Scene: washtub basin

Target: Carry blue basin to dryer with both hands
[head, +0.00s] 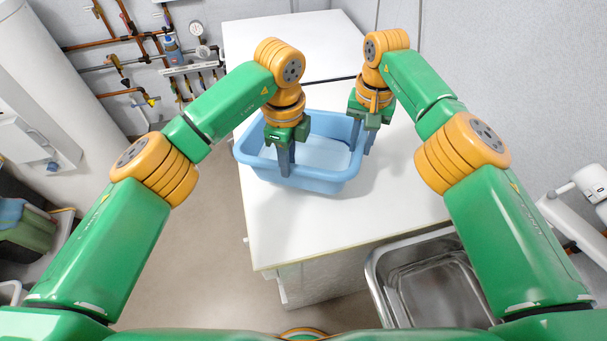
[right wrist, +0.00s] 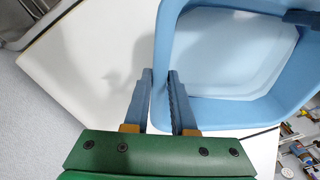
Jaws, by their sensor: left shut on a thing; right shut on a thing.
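The blue basin (head: 322,184) is on or just above the white counter and looks roughly level and empty; I cannot tell whether it touches the surface. My left gripper (head: 286,163) points down at the basin's near left part and is shut on its rim. My right gripper (head: 366,142) is shut on the rim at the right side. In the right wrist view, the basin's wall (right wrist: 163,62) runs between the fingers of my right gripper (right wrist: 162,80). I cannot identify the dryer for certain.
The white counter (head: 345,222) has clear room in front of the basin. A dark gap separates it from another clear white top (head: 285,45) behind. A metal sink (head: 425,285) is at the near right. Pipes (head: 135,40) and a white tank (head: 45,75) stand at left.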

